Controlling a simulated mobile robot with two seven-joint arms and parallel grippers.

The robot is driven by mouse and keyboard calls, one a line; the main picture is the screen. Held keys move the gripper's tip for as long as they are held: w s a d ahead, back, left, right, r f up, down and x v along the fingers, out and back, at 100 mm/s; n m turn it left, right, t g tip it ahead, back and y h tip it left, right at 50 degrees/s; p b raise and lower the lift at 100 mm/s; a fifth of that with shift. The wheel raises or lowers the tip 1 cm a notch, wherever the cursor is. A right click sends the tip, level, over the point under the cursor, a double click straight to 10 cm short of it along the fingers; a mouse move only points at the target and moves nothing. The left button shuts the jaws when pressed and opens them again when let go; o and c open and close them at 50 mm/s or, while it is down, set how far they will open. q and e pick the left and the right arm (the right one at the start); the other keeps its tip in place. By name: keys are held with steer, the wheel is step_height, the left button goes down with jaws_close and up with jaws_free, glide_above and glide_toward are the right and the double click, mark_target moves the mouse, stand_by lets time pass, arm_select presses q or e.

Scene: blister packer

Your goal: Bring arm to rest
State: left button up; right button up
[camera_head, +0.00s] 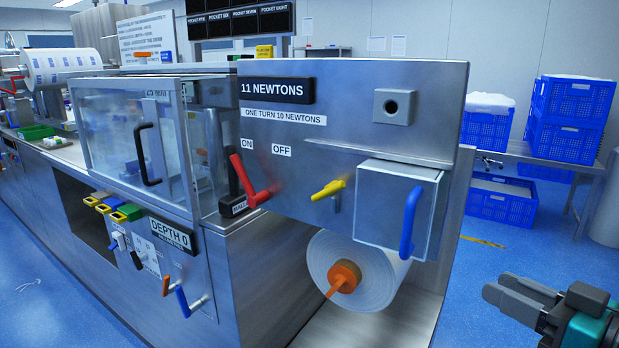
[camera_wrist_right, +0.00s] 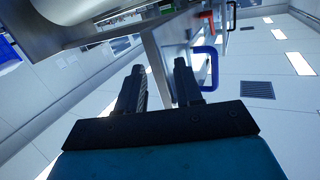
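My right gripper (camera_head: 502,285) is at the lower right of the head view, over the blue floor. It is apart from the machine and holds nothing. The right wrist view shows its two dark fingers (camera_wrist_right: 160,68) spread with an empty gap. In that view a blue handle (camera_wrist_right: 207,68) and a red lever (camera_wrist_right: 206,17) show beyond the fingers. My left gripper is in neither view.
The steel blister packer (camera_head: 336,85) fills the left and middle, with a blue door handle (camera_head: 409,222), yellow lever (camera_head: 328,190), red lever (camera_head: 245,182) and a white roll (camera_head: 377,280) below. Blue crates (camera_head: 570,110) stand on a table behind.

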steer(key=s+f+m+g+h+p, duration=0.1)
steer(key=s+f+m+h+p, duration=0.15)
steer(key=f, duration=0.55)
steer(key=s+f+m+g+h+p, duration=0.1)
steer(key=f+h+p, duration=0.15)
steer(key=f, duration=0.65)
arm_select(q)
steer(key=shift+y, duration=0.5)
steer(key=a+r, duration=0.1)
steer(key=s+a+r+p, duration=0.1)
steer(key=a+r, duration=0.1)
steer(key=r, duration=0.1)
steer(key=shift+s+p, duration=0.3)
steer(key=shift+p, duration=0.1)
arm_select(e)
steer(key=s+a+f+g+h, duration=0.1)
steer(key=s+a+f, duration=0.6)
steer(key=a, duration=0.3)
steer(key=shift+a+f+n+g, duration=0.15)
steer(key=shift+f+n+g, duration=0.3)
steer(key=shift+f, duration=0.2)
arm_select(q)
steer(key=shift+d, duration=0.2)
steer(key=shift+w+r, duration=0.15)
